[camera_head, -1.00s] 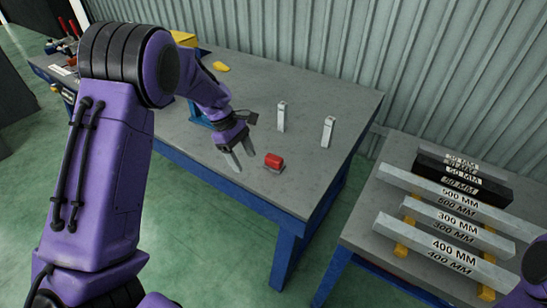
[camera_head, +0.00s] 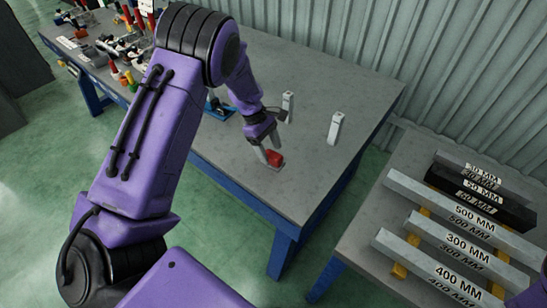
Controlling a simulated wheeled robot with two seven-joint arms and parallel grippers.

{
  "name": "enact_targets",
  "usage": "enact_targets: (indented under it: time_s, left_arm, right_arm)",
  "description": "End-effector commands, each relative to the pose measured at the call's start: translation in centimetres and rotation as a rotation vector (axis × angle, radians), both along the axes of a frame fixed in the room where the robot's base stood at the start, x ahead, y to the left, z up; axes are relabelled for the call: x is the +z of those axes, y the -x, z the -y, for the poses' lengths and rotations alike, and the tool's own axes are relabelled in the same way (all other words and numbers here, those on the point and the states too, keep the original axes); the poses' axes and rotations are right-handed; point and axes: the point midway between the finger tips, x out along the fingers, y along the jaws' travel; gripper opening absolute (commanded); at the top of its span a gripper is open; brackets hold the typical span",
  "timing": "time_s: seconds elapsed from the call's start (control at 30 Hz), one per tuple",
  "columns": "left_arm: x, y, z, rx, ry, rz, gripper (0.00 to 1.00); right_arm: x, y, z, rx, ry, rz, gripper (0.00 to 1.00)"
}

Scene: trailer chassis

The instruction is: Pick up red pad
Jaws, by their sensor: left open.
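The red pad (camera_head: 275,158) is a small red block with a grey lower part, lying on the grey table top (camera_head: 312,188) near its front right part. My left gripper (camera_head: 270,157) reaches down from the upper left and is open. Its fingers are at the red pad, and one finger shows just left of it. The far finger is mostly hidden, so I cannot tell whether the pad sits fully between the fingers. My right gripper is not in view; only a bit of purple arm shows at the right edge.
Two upright light grey blocks, one behind the gripper (camera_head: 288,105) and one to the right (camera_head: 335,127), stand close by. Tools crowd the table's far left end. A second table (camera_head: 357,237) at right holds labelled bars (camera_head: 452,203). A corrugated wall stands behind.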

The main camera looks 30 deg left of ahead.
Motion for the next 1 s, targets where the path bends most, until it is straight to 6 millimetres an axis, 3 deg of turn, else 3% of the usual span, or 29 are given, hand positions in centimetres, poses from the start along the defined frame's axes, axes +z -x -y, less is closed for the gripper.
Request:
enact_targets:
  time_s: [0.17,0.4,0.47,0.57,0.6,0.87,1.0]
  left_arm:
    - [-2.5,-0.1,1.1,-0.004,-0.001,-0.003,0.64]
    - [-3.0,-0.2,1.4,-0.004,0.0,0.002,0.64]
    - [-3.0,-0.2,1.4,-0.005,0.0,0.001,0.48]
    - [-3.0,-0.3,1.4,-0.005,0.0,0.001,0.15]
    - [-2.9,-0.3,1.4,-0.005,0.0,0.001,0.12]
    - [-2.8,-0.3,1.4,-0.006,0.0,0.001,0.12]
    - [-1.6,-0.3,1.4,-0.007,0.0,0.003,0.12]
  right_arm:
    - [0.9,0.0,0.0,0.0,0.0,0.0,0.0]
    - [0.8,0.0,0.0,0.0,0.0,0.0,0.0]
    - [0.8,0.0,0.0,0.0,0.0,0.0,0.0]
    - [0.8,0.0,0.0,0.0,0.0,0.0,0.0]
    - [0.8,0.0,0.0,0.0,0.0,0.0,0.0]
    - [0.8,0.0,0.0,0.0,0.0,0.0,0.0]
    - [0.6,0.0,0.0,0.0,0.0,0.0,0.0]
